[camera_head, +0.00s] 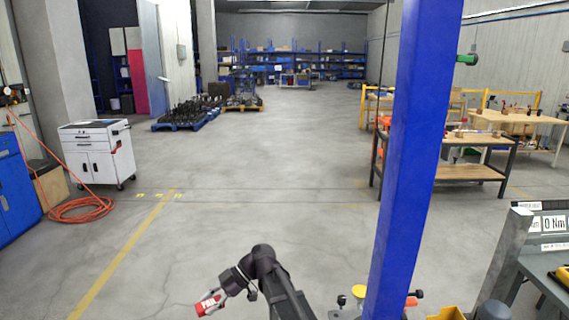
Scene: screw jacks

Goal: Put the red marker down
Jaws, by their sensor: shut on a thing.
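The red marker (207,304) is at the bottom of the head view, left of centre. It is red with a white part and lies tilted in the jaws. My gripper (228,295) is shut on it and holds it out over the grey floor at the end of my dark arm. The fingertips are small in this view and partly hidden by the marker and the wrist. What lies directly below the marker is only bare floor in this view.
A blue post (406,150) stands right of my arm. A grey workstation (540,262) with a torque display is at the lower right. A white tool cart (97,155), an orange hose (82,209) and wooden workbenches (470,172) stand farther off. The middle floor is clear.

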